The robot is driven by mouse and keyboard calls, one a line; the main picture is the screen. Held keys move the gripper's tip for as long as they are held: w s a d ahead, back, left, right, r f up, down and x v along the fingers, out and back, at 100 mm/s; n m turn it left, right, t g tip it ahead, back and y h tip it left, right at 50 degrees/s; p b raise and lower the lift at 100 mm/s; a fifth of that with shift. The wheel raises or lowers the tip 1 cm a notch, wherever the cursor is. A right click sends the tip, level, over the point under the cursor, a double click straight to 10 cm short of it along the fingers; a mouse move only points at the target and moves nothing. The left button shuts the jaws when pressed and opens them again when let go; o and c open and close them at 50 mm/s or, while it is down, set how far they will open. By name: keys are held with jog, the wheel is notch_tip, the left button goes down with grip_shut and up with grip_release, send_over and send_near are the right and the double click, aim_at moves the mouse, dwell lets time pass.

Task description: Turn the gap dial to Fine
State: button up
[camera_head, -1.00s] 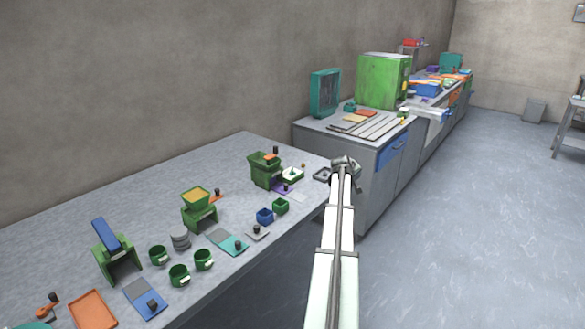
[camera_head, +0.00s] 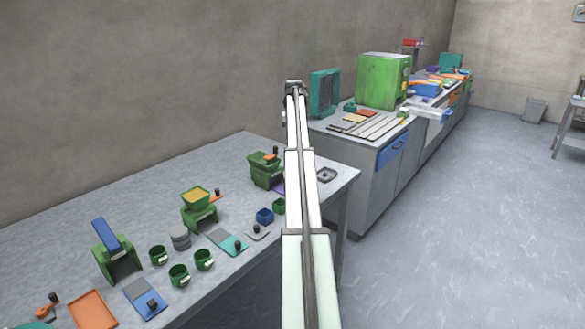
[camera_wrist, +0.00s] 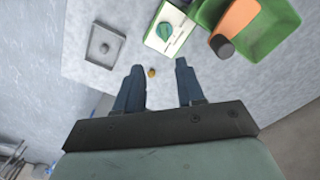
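The gap dial (camera_wrist: 165,31) is a small green knob on a white plate (camera_wrist: 178,43) in the wrist view, beside the green mill (camera_wrist: 278,28). Its markings are too small to read. The green mill also stands at the back of the table in the head view (camera_head: 263,172), where my arm hides the dial. My gripper (camera_wrist: 159,66) is open and empty, with its two fingers apart and pointing toward the dial plate. It is not touching the dial. In the head view the arm's end (camera_head: 294,87) is above the table's back edge.
An orange lever (camera_wrist: 233,22) with a black knob (camera_wrist: 221,45) is on the mill beside the plate. A grey square tray (camera_wrist: 104,46) lies to the left, and a small yellow piece (camera_wrist: 152,72) lies between the fingertips' lines of view.

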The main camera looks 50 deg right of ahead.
jog(key=f, duration=1.3)
jog(key=shift+w+a, duration=0.3)
jog(key=shift+a, duration=0.05)
grip_shut()
